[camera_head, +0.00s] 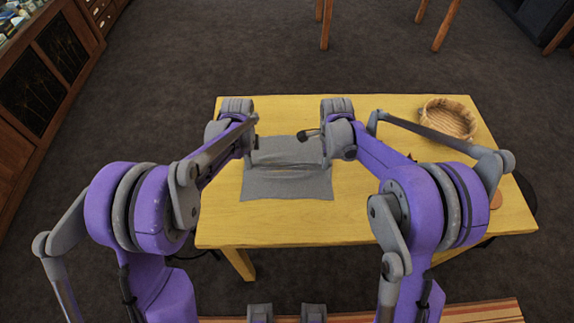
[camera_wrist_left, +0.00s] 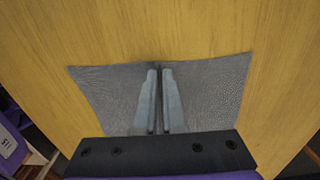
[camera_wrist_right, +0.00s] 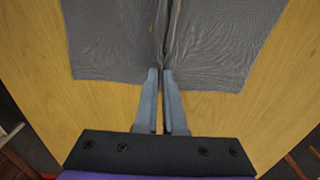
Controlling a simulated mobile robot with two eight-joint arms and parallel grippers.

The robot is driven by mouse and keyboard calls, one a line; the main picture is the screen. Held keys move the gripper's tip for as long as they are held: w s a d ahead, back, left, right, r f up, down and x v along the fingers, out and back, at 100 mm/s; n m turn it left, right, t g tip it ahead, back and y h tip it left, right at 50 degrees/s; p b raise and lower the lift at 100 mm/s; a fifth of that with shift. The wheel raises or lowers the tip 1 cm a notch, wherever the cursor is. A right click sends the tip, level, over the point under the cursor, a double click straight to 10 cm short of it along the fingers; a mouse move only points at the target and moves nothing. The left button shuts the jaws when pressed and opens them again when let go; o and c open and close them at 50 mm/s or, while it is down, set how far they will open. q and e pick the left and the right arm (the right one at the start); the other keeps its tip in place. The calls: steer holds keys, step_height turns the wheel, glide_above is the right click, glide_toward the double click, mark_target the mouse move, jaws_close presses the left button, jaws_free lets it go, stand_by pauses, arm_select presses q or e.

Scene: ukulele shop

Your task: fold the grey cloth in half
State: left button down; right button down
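The grey cloth (camera_head: 285,186) lies on the yellow table, with creases across its middle in the head view. In the left wrist view, my left gripper (camera_wrist_left: 158,71) is closed at one edge of the cloth (camera_wrist_left: 210,90), with a narrow strip of cloth apparently pinched between its fingers. In the right wrist view, my right gripper (camera_wrist_right: 160,73) is closed at an edge of the cloth (camera_wrist_right: 110,40), and a ridge of cloth runs away from its fingertips.
The yellow table (camera_head: 300,230) has bare room in front of the cloth and to its right. A round wicker basket (camera_head: 447,118) stands at the back right. A wooden cabinet (camera_head: 50,75) is on the floor at the far left.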

stand_by(0.7)
